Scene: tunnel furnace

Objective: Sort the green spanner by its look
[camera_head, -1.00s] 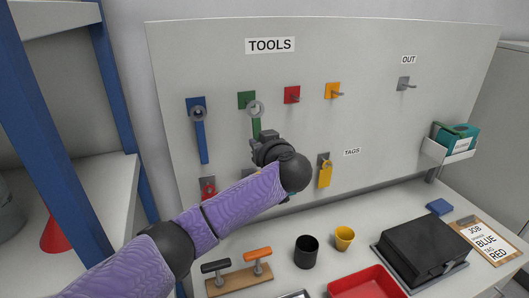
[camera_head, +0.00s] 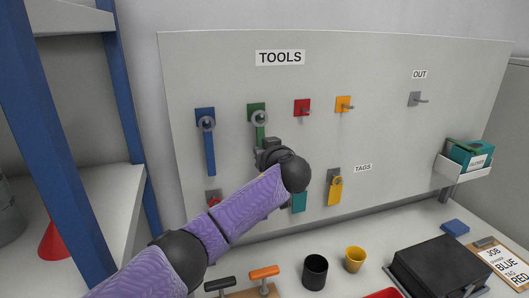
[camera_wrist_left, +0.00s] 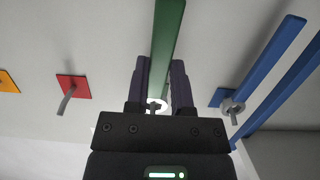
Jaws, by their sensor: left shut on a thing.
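My left gripper (camera_head: 267,147) is shut on the spanner's green handle below the ring. In the left wrist view the handle (camera_wrist_left: 168,30) runs between the two fingers (camera_wrist_left: 159,80), with the pale ring (camera_wrist_left: 157,104) near the palm. My right gripper is not in view.
A blue spanner (camera_head: 210,152) hangs to the left. Red (camera_head: 302,107) and orange (camera_head: 344,104) pegs are bare, as is the OUT peg (camera_head: 415,98). A yellow tag (camera_head: 335,191) hangs below. A job card (camera_head: 501,266) reading BLUE and RED lies on the bench.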

